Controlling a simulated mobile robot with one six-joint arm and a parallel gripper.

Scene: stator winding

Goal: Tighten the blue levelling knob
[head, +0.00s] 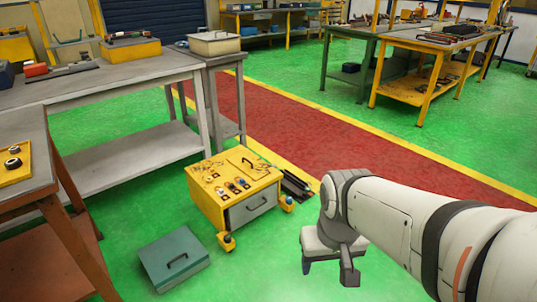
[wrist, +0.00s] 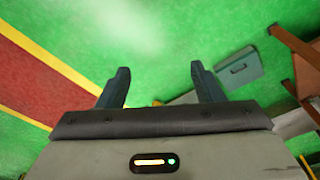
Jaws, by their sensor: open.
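A yellow cabinet (head: 206,201) with a grey drawer front stands on the green floor in the head view.
A grey-green case (head: 174,259) with a handle lies on the floor left of the cabinet; it also shows in the wrist view (wrist: 240,70). Grey workbenches (head: 120,89) stand at the left. Green floor is clear around my gripper.

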